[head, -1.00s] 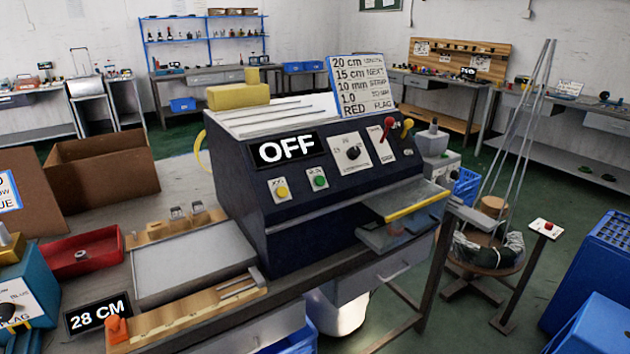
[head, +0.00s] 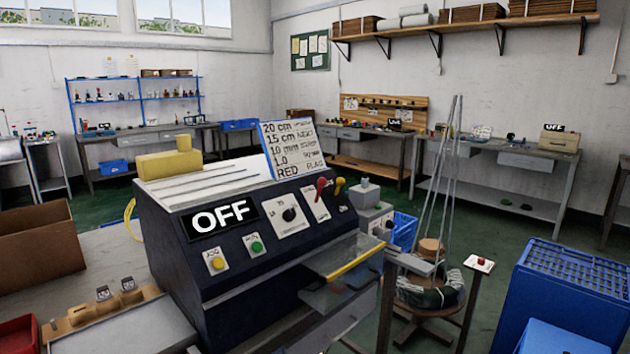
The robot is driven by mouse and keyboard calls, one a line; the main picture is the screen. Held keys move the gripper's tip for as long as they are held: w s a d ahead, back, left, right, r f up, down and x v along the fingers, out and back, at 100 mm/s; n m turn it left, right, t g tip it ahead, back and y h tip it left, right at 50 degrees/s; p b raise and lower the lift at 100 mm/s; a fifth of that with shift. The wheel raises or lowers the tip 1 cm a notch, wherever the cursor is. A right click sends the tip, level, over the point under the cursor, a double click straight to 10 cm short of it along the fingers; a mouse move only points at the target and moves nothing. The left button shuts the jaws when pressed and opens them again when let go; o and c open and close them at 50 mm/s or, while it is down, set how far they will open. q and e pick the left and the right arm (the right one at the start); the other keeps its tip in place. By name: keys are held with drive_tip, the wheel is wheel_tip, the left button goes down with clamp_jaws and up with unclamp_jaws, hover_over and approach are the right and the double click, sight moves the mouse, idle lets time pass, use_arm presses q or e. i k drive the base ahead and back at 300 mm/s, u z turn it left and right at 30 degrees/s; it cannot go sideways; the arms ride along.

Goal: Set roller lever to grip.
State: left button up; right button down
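The dark machine (head: 165,240) stands on the table in the head view. A red-knobbed lever (head: 321,186) and a yellow-knobbed lever (head: 340,184) rise from the right end of its sloped panel. The labels by the levers are too small to read, so I cannot tell which is the roller lever or its setting. A dial (head: 289,214) sits left of the levers. The display (head: 219,217) reads OFF. Neither of my grippers is in view.
A sign (head: 292,150) with written settings stands on the machine. A clear guard with a yellow edge (head: 355,265) juts out at its front right. A stand with rods and a coil (head: 432,290) is to the right, near blue crates (head: 570,280). A cardboard box (head: 40,250) is at left.

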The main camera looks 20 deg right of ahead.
sight(322, 182)
drive_tip(key=k, duration=0.6)
drive_tip(key=z, duration=0.75)
drive_tip(key=i, duration=1.7)
drive_tip(key=u, duration=0.25)
